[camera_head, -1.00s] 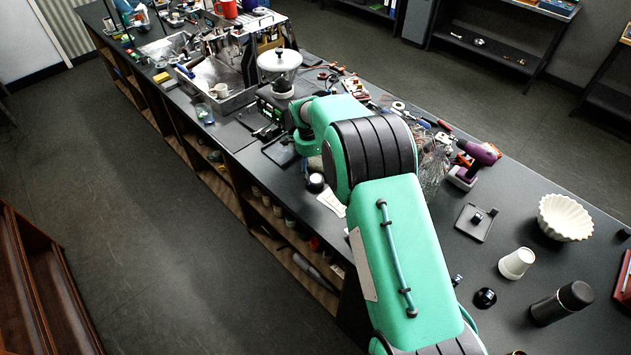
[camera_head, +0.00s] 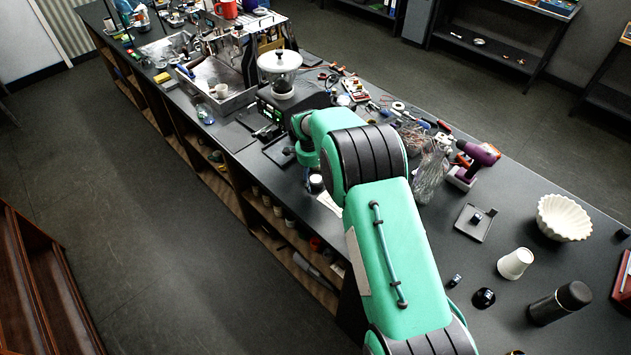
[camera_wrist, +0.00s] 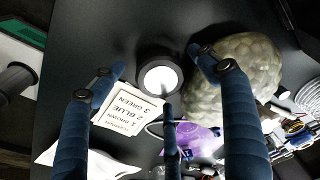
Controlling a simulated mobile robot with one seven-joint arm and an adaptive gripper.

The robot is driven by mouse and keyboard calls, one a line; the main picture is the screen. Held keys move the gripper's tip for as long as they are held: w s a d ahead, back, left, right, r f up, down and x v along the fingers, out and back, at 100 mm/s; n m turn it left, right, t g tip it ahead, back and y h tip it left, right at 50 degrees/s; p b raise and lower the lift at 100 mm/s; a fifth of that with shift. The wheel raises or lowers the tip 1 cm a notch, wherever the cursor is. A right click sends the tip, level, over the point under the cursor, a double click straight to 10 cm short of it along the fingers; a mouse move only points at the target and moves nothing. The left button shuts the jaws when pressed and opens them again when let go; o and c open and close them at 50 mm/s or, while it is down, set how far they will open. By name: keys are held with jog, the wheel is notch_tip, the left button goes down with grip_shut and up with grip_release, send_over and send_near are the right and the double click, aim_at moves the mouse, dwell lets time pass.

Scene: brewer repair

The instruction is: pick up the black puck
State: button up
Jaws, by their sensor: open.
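The black puck (camera_wrist: 144,86) is a short round dark piece with a bright white disc on top. It stands on the dark counter in the middle of the wrist view, and shows partly in the head view (camera_head: 316,184) beside my arm. My gripper (camera_wrist: 157,62) is open, with blue-grey fingers. Its left and right fingertips are on either side of the puck, with gaps visible; a third finger points up from below. Nothing is held. The head view hides most of my gripper behind the arm.
A bumpy beige rounded object (camera_wrist: 240,80) is close by the right finger. A printed card (camera_wrist: 127,108) lies under the left finger. A purple object (camera_wrist: 203,140) and loose wires (camera_wrist: 297,138) are at lower right. Bare counter (camera_wrist: 150,30) lies beyond the puck.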

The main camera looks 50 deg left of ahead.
aim_at(316, 179)
jog(key=shift+f, duration=0.35)
dwell(0.3)
jog(key=c, duration=1.5)
jog(key=shift+r, duration=0.15)
jog(key=shift+a+r, duration=0.1)
jog(key=shift+r, duration=0.75)
jog(key=shift+d+r+b, duration=0.2)
jog(key=shift+r+b, duration=0.1)
jog(key=shift+r, duration=0.55)
jog(key=s+d, duration=0.3)
jog(key=d, duration=0.1)
jog(key=s+d+r+b, duration=0.1)
jog(key=s+d, duration=0.2)
jog(key=d, duration=0.1)
jog(key=s+d, duration=0.3)
jog(key=d, duration=0.2)
jog(key=shift+r, duration=0.2)
